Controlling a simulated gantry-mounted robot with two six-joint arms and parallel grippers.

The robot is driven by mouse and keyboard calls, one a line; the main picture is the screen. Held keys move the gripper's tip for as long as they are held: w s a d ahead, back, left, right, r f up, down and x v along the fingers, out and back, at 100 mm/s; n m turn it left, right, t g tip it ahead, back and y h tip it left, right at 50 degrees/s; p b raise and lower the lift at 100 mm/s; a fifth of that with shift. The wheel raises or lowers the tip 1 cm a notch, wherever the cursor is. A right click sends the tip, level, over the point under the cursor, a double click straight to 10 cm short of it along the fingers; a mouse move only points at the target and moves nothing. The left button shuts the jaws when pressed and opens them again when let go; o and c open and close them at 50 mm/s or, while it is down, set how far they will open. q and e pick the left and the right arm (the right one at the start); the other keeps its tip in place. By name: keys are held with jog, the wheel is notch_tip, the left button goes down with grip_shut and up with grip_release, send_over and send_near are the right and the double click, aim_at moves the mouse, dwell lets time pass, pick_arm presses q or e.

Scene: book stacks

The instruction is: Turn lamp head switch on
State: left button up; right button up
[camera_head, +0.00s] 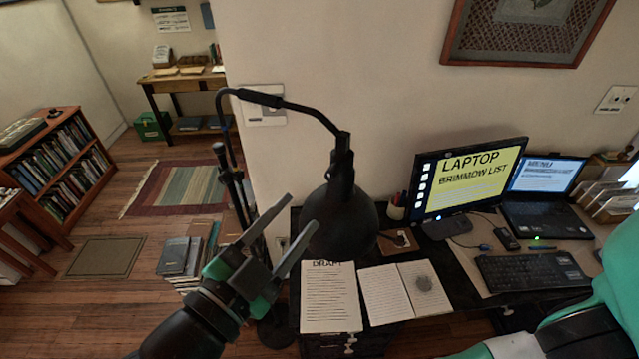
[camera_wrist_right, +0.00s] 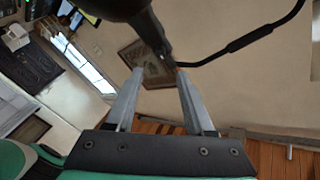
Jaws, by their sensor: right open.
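The black desk lamp's head (camera_head: 352,222) hangs from a curved arm (camera_head: 262,98) in the middle of the head view. Its narrow neck (camera_head: 342,165) rises from the shade. My right gripper (camera_head: 302,211) is open and empty, just left of the shade, its fingers pointing up and right. In the right wrist view the lamp head (camera_wrist_right: 112,7) and its neck (camera_wrist_right: 152,36) show at the top, beyond the open fingertips (camera_wrist_right: 160,71). I cannot tell whether a finger touches the lamp. I cannot make out the switch clearly. My left gripper is not in view.
A monitor (camera_head: 468,176), an open laptop (camera_head: 545,178) and a keyboard (camera_head: 533,270) stand on the desk at the right. A printed sheet (camera_head: 330,300) and an open notebook (camera_head: 400,292) lie below the lamp. A book stack (camera_head: 180,257) stands on the floor at left.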

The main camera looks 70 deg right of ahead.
aim_at(329, 177)
jog(key=d, duration=0.3)
jog(key=s+d, duration=0.1)
jog(key=d, duration=0.2)
jog(key=d+p, duration=0.1)
jog(key=d, duration=0.2)
jog(key=shift+s+d, duration=0.2)
jog(key=shift+d, duration=0.1)
grip_shut()
